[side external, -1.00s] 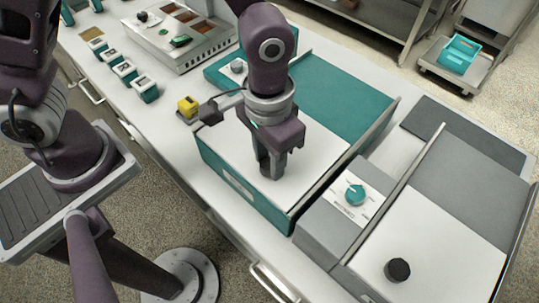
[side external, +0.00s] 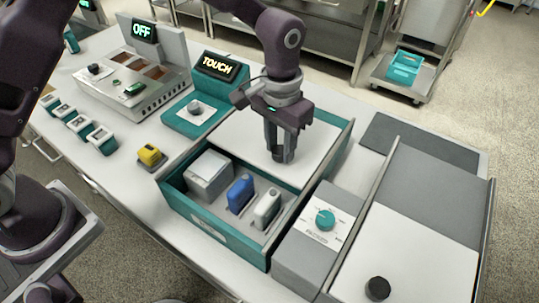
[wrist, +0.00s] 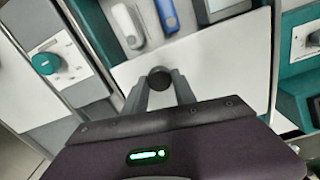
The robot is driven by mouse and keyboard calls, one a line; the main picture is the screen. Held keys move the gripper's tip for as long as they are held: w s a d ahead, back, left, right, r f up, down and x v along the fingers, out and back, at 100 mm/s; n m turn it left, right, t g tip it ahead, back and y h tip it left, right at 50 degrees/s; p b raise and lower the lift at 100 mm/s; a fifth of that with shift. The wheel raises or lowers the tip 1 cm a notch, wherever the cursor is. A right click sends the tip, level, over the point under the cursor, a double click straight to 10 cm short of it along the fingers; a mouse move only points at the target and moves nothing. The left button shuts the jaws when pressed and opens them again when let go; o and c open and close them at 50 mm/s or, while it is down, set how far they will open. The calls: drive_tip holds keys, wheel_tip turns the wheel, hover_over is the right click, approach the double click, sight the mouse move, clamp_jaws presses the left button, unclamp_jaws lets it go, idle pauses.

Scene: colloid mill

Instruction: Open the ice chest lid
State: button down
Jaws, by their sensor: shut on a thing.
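The teal chest (side external: 215,243) stands on the bench with its white sliding lid (side external: 240,137) pushed toward the back. Its front half is uncovered. Inside are a light grey box (side external: 209,174), a blue bottle-like item (side external: 240,192) and a white one (side external: 267,207). My gripper (side external: 282,155) points down over the lid, shut on its round black knob (wrist: 160,77). The fingers hide most of the knob in the side view. The wrist view shows the knob between the fingertips and the opened compartment beyond the lid's edge.
Right of the chest are a grey unit with a teal dial (side external: 325,219) and a second box with a white lid and black knob (side external: 377,288). A "TOUCH" display unit (side external: 217,68) stands behind left. A yellow item (side external: 150,154) lies left of the chest.

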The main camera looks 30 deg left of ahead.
drive_tip(key=shift+w, duration=0.2)
drive_tip(key=c, duration=1)
unclamp_jaws()
wheel_tip(320, 180, up, 7)
drive_tip(key=shift+a+r, duration=0.1)
